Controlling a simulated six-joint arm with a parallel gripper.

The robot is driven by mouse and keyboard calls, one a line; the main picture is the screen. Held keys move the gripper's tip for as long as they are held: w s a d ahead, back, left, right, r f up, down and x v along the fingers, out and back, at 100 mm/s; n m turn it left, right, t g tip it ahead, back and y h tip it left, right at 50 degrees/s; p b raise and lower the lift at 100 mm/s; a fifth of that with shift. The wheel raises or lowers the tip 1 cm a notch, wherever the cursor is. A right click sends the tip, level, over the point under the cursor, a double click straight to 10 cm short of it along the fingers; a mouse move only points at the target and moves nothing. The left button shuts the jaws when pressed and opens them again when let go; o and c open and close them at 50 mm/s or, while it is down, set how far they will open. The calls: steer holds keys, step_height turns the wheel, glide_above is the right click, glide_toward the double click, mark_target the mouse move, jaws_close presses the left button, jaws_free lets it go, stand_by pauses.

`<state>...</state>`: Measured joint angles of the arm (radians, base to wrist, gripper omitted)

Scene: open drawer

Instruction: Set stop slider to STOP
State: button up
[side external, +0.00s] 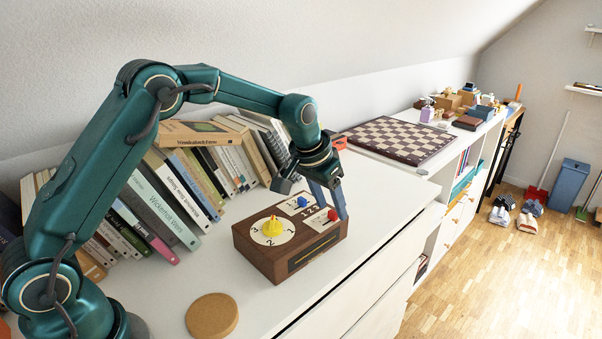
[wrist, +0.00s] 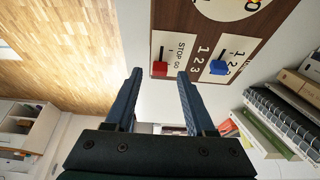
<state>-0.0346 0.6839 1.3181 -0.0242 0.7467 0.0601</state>
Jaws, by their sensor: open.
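A wooden control box (side external: 257,257) sits on the white cabinet top. Its red stop slider (wrist: 159,69) is in the wrist view, at the lower end of a short dark slot, beside the word GO; STOP is printed toward the other end. The red knob also shows small in the side view (side external: 333,215). My gripper (side external: 331,211) is open and points down at the box's right end. In the wrist view its two blue fingers (wrist: 160,75) stand on either side of the red knob, with visible gaps. I cannot tell whether the fingertips are level with it.
A blue slider (wrist: 218,67) with a 1 2 3 scale is close to the right finger. A yellow dial (side external: 272,227) is on the box's left half. Books (side external: 165,195) lean behind; a cork coaster (side external: 212,314) lies in front. The white top right of the box is clear.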

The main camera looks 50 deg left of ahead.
steer(key=shift+w+f, duration=0.25)
steer(key=shift+f, duration=0.3)
steer(key=shift+c, duration=0.3)
jaws_close()
